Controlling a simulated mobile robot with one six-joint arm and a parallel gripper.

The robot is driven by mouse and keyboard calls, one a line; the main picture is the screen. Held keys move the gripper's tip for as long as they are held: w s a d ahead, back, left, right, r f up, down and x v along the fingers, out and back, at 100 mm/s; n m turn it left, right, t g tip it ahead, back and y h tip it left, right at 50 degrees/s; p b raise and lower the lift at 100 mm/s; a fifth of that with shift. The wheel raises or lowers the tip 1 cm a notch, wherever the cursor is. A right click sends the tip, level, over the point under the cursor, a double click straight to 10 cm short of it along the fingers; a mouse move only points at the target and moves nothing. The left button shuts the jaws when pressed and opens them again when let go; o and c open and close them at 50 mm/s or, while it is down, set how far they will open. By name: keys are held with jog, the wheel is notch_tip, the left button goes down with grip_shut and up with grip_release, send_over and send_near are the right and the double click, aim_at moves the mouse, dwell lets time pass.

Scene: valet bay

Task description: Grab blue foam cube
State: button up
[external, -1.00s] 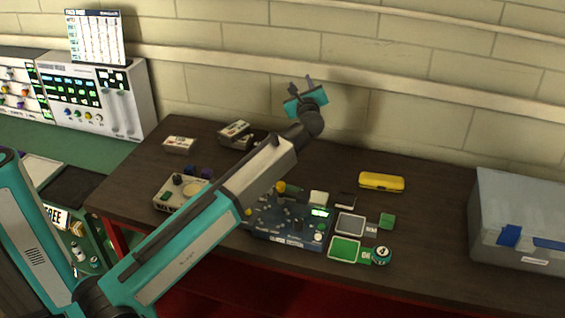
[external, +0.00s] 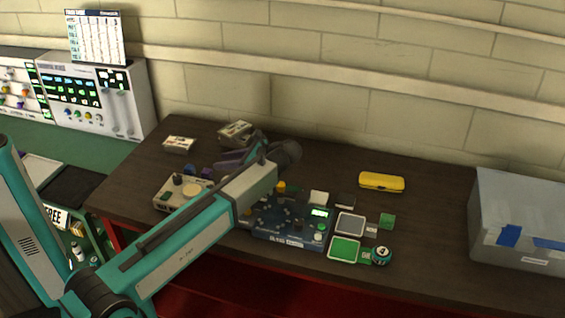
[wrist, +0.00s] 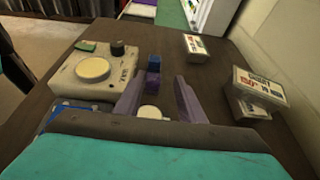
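The blue foam cube (wrist: 154,62) sits on the dark table, just beyond a purple cube (wrist: 152,80) in the wrist view. In the external view the small dark blue cube (external: 190,169) is beside the grey control box. My gripper (wrist: 157,84) is open, with its two purple fingers apart and nothing held between them. The purple cube appears in the gap between the fingertips, and the blue cube appears farther ahead along the same line. In the external view my gripper (external: 222,161) is low over the table, partly hidden by my arm.
A grey box with a cream button (wrist: 93,68) stands left of the cubes. Small cartons (wrist: 258,88) lie to the right, another (wrist: 196,44) beyond. A blue circuit panel (external: 290,228), yellow case (external: 382,182) and grey bin (external: 520,220) occupy the table's right side.

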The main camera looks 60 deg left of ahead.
jog(key=shift+s+d+f, duration=0.2)
jog(key=shift+s+d, duration=0.05)
jog(key=shift+s, duration=0.2)
jog(key=shift+a, duration=0.1)
jog(key=p, duration=0.2)
send_near(192, 167)
jog(key=shift+x, duration=2.1)
jog(key=shift+s, duration=0.1)
jog(key=shift+s+a+f, duration=0.1)
jog(key=shift+s+a, duration=0.2)
jog(key=shift+s, duration=0.1)
jog(key=shift+p+x, duration=0.7)
jog(key=shift+x, duration=1.35)
jog(key=shift+f, duration=0.15)
